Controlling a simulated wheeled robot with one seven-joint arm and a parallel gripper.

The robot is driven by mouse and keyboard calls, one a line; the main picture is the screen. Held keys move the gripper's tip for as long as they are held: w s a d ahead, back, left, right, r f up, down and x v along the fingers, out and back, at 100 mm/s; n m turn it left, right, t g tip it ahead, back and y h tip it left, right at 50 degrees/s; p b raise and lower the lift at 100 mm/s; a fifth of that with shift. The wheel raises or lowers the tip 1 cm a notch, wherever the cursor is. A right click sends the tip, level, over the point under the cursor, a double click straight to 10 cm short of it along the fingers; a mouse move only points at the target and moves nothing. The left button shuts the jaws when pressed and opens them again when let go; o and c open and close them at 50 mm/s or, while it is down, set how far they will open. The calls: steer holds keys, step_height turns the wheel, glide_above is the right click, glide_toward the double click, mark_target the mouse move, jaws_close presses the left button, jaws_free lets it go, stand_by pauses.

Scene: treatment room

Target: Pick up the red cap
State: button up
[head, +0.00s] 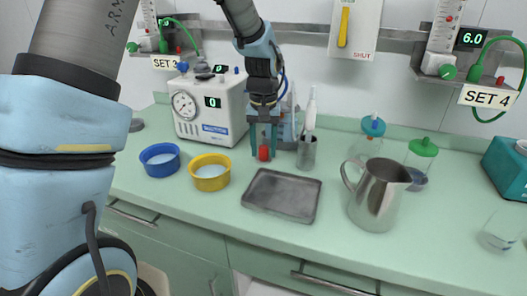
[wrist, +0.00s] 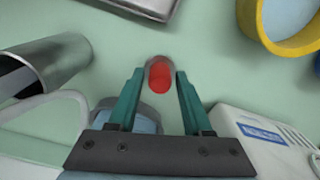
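The red cap (head: 264,153) is small and rounded and is at the back of the counter, below my gripper (head: 264,146). In the wrist view the cap (wrist: 159,76) is between the two teal fingertips of my gripper (wrist: 160,76). Both fingertips appear to touch its sides, with no clear gap, so my gripper looks shut on it. The cap's lower end sticks out beyond the fingertips. I cannot tell whether it rests on the counter or hangs just above it.
A metal cup with white-tipped tools (head: 307,153) stands close to the right. A white gauge box (head: 211,110) is left, with yellow (head: 210,184) and blue (head: 160,172) bowls before it. A grey tray (head: 282,211) lies in front, and a steel jug (head: 378,196) stands right.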

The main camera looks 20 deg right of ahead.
jaws_close()
steer(key=shift+r, duration=0.1)
stand_by(0.3)
